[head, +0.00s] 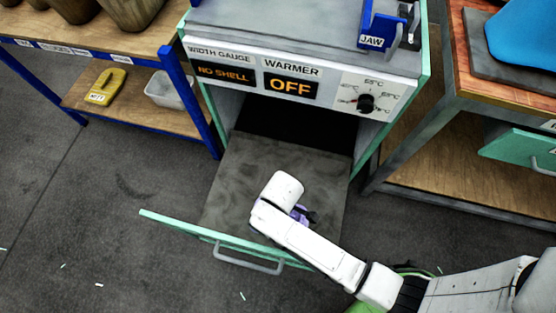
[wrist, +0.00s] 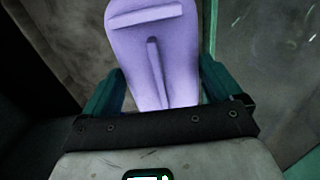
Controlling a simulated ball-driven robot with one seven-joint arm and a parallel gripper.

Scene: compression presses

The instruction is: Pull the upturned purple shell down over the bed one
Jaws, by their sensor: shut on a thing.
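A purple shell (wrist: 152,60) fills the space between my fingers in the wrist view, with a cross bar and a lengthwise rib on the face I see. My gripper (wrist: 160,85) is shut on it, one teal finger at each side. In the head view only a small purple part (head: 299,212) shows beside my white wrist, over the open drawer (head: 232,180). My arm hides the rest of the shell and most of the gripper. I cannot tell whether the shell touches the drawer floor. No second shell is clearly visible.
The drawer sticks out of the warmer (head: 290,85), which reads OFF and NO SHELL. A blue JAW part (head: 382,28) sits on top. A shelf with a yellow piece (head: 106,86) and a clear bin (head: 168,90) is left. A wooden bench (head: 510,75) stands right.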

